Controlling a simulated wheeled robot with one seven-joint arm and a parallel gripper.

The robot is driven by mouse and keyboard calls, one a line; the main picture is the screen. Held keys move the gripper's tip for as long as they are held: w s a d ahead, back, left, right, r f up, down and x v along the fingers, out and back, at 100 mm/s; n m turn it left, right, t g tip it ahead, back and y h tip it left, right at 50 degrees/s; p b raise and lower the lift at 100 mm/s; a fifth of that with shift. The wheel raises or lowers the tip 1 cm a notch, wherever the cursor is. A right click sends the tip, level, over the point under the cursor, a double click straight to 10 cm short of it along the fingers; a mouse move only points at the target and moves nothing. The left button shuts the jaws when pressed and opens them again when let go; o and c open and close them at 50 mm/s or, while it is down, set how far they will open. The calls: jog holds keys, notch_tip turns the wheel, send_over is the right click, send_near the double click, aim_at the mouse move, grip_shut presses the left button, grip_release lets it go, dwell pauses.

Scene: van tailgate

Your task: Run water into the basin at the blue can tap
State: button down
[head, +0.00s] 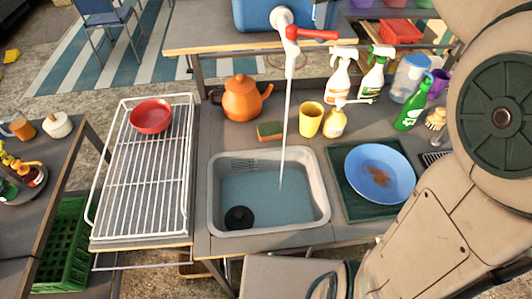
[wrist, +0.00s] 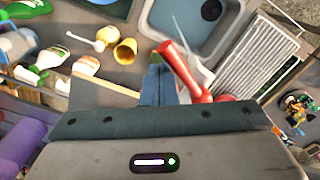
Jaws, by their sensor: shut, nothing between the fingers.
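The blue can (head: 250,14) stands on the raised shelf at the back, cut off by the top edge in the head view. Its white tap (head: 289,65) has a red lever (head: 315,34) pointing right. A thin white stream (head: 284,140) runs from the tap into the grey basin (head: 214,205), which holds bluish water (head: 262,187). A round black thing (head: 238,217) is in the basin. In the wrist view my gripper (wrist: 159,68) is shut and empty, beside the red lever (wrist: 178,62); I cannot tell whether they touch. The basin (wrist: 145,22) shows beyond. My gripper is outside the head view.
An orange kettle (head: 241,100), sponge (head: 270,130), yellow cup (head: 310,119) and spray bottles (head: 339,75) stand behind the basin. A blue plate (head: 381,160) lies on a green tray (head: 353,208) at right. A white rack (head: 110,190) holding a red bowl (head: 151,116) is left.

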aim_at(327, 36)
jog(key=shift+s+d+b, duration=0.1)
jog(key=shift+s+b, duration=0.45)
jog(key=shift+s, duration=1.05)
jog(key=r+p, duration=0.5)
jog(key=shift+w, duration=0.25)
jog(key=shift+f, duration=0.15)
jog(key=s+a, duration=0.4)
jog(key=shift+s+b, duration=0.3)
jog(key=shift+s, duration=0.05)
jog(key=shift+f, duration=0.15)
